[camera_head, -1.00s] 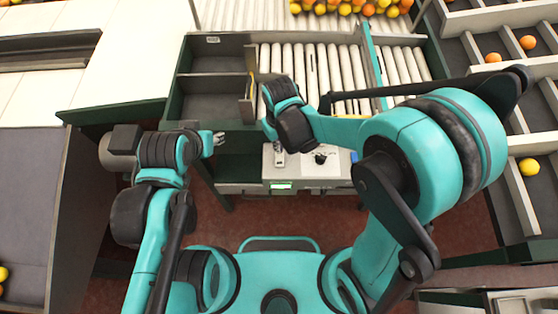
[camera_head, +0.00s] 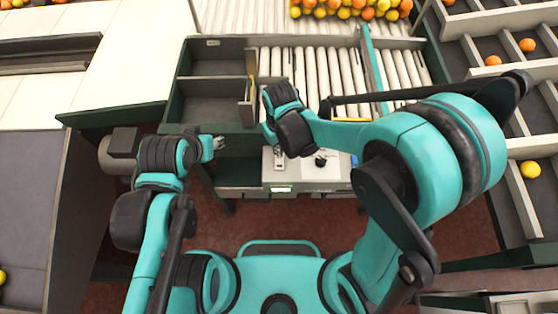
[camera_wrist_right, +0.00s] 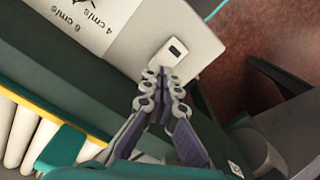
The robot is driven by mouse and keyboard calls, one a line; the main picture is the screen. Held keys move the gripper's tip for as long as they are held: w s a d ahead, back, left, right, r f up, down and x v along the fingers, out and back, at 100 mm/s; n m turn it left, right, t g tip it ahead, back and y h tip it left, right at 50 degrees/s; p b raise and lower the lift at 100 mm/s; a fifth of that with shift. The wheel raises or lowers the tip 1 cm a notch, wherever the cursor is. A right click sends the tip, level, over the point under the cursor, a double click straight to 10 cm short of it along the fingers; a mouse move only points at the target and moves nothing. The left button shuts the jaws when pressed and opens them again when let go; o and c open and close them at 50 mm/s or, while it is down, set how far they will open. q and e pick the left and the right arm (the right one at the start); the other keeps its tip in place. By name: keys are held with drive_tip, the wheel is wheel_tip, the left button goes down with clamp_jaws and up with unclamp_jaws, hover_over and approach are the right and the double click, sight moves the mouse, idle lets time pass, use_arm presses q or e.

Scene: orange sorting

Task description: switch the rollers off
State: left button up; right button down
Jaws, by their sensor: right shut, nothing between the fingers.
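The pale control box (camera_head: 330,171) stands at the front of the roller bed (camera_head: 305,78). My right gripper (camera_head: 279,162) reaches down over the left part of the box. In the right wrist view its closed fingertips (camera_wrist_right: 160,76) are empty, close to a small black switch (camera_wrist_right: 174,49) on a light plate. I cannot tell whether they touch it. Speed markings (camera_wrist_right: 92,18) show on the box there. My left gripper (camera_head: 215,143) is left of the box, too small to read.
Several oranges and yellow fruits (camera_head: 350,8) lie at the far end of the rollers. Dark bins (camera_head: 210,100) stand left of the rollers. Slanted trays (camera_head: 510,100) with a few fruits are on the right. A grey belt (camera_head: 25,200) runs along the left.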

drive_tip(key=shift+f+b, duration=1.05)
drive_tip(key=shift+f, duration=0.05)
idle(0.8)
drive_tip(key=shift+r, duration=0.1)
drive_tip(key=shift+r+p, duration=2.6)
drive_tip(key=shift+r, duration=0.9)
drive_tip(key=shift+f, duration=0.1)
